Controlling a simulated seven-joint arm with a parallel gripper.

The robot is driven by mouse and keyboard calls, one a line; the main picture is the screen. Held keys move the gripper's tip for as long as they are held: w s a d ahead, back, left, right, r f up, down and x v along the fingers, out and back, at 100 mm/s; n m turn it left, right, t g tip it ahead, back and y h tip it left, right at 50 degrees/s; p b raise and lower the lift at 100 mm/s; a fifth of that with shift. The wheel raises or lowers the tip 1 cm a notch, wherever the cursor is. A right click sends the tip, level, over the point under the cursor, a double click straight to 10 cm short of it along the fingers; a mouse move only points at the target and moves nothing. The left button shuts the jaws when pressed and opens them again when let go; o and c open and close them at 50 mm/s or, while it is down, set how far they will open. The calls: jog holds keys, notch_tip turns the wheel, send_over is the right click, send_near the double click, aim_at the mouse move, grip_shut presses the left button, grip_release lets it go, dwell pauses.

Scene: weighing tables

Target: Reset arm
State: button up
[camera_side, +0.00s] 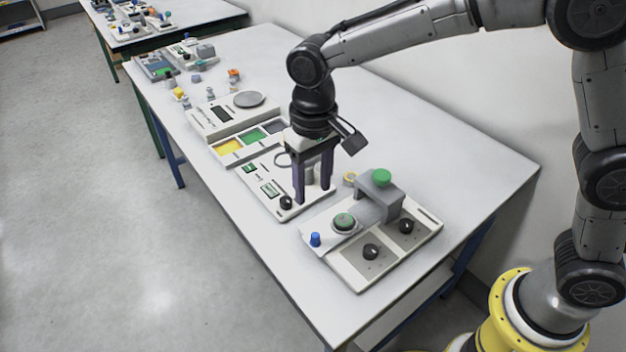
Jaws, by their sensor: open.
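My gripper (314,182) points straight down over the white device with small green displays (262,188), in the middle of the near table. Its two dark fingers are apart, with nothing visible between them. The fingertips are close to the device's black knob (286,202); I cannot tell whether they touch anything. A ring and a grey cylinder on this device are partly hidden behind the fingers.
A panel with a green-topped grey block (381,178), black knobs and a blue knob (315,239) stands at the near end. A tray with coloured compartments (228,147) and a scale (249,99) stand beyond. The table's right side (440,150) is clear.

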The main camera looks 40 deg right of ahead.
jog(key=shift+r, duration=0.25)
jog(key=s+d+r+m+t, duration=0.1)
jog(key=s+d+r+t, duration=0.1)
jog(key=s+d+r, duration=0.35)
jog(key=s+d+r+m+t, duration=0.1)
jog(key=s+d+r+t, duration=0.1)
jog(key=d+r, duration=0.65)
jog(key=s+d+f+n, duration=0.1)
jog(key=s+d+f, duration=0.2)
jog(key=s, duration=0.4)
jog(key=s+d+f+n+t, duration=0.1)
jog(key=s+d+f, duration=0.2)
jog(key=s, duration=0.4)
jog(key=shift+s+d+f+t, duration=0.15)
jog(key=shift+s+d+t, duration=0.1)
jog(key=shift+s+t, duration=0.05)
